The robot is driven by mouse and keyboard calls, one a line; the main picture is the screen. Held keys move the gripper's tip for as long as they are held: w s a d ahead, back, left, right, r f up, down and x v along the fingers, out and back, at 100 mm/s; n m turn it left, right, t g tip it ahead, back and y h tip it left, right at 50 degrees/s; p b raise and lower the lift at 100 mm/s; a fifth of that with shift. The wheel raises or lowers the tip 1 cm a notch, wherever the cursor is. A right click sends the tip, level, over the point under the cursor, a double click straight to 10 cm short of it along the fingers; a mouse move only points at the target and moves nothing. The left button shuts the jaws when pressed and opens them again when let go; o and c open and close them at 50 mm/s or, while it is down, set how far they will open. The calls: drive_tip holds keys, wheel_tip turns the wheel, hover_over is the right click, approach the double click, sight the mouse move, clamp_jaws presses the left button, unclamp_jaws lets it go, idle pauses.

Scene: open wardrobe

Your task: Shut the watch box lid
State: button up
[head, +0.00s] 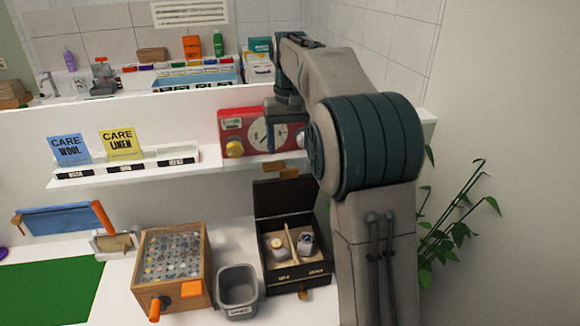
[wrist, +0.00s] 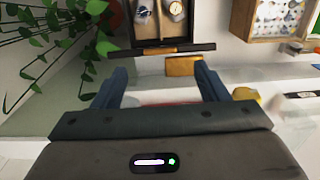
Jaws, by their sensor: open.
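The watch box (head: 300,276) is a dark box on the white surface, and its dark lid (head: 284,197) stands raised at the back. Two watches (head: 277,244) sit inside on either side of a light divider. In the wrist view, the lid's upper edge (wrist: 150,51) shows with an ochre tab (wrist: 184,67) on it. My gripper (wrist: 160,70) is open and empty, with the tab lying between its fingers in that picture. The gap in depth between fingers and tab is hard to judge. In the head view my arm hides part of the gripper.
A grey bin (head: 237,290) and a wooden bead case (head: 172,265) stand left of the box. A red device (head: 243,130) sits on the shelf (head: 120,175) behind. A plant (head: 462,215) is at the right. A green mat (head: 50,292) lies far left.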

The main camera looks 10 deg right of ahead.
sight(290, 169)
wheel_tip(290, 169, down, 7)
drive_tip(key=shift+f+p, duration=0.15)
drive_tip(key=shift+p, duration=0.15)
